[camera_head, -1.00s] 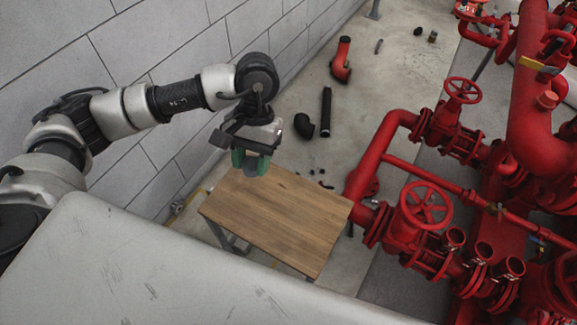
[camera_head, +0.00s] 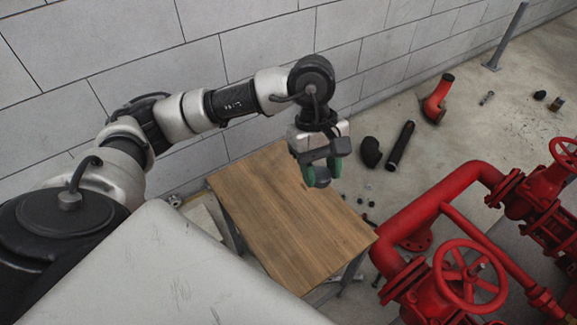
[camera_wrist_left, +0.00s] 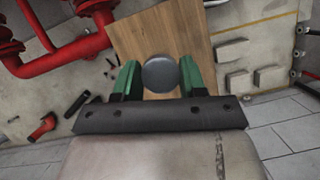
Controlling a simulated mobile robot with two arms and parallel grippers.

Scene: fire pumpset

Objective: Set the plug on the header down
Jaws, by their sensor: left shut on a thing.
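My left gripper (camera_head: 319,172) is above the far right part of a wooden table (camera_head: 275,215), its green fingers pointing down. It is shut on a grey round plug (camera_wrist_left: 161,73), which shows between the green fingers in the left wrist view. In the head view the plug (camera_head: 321,178) is mostly hidden by the fingers. It appears to be held above the tabletop (camera_wrist_left: 150,30), though the exact gap cannot be told. Red header pipework (camera_head: 435,205) with a valve handwheel (camera_head: 470,276) stands to the right of the table. My right gripper is not in view.
The bare tabletop is clear. Black pipe pieces (camera_head: 400,145), a red elbow (camera_head: 437,98) and small parts lie on the floor beyond it. A block wall (camera_head: 245,60) runs behind my left arm. A grey post (camera_head: 508,35) stands at the far right.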

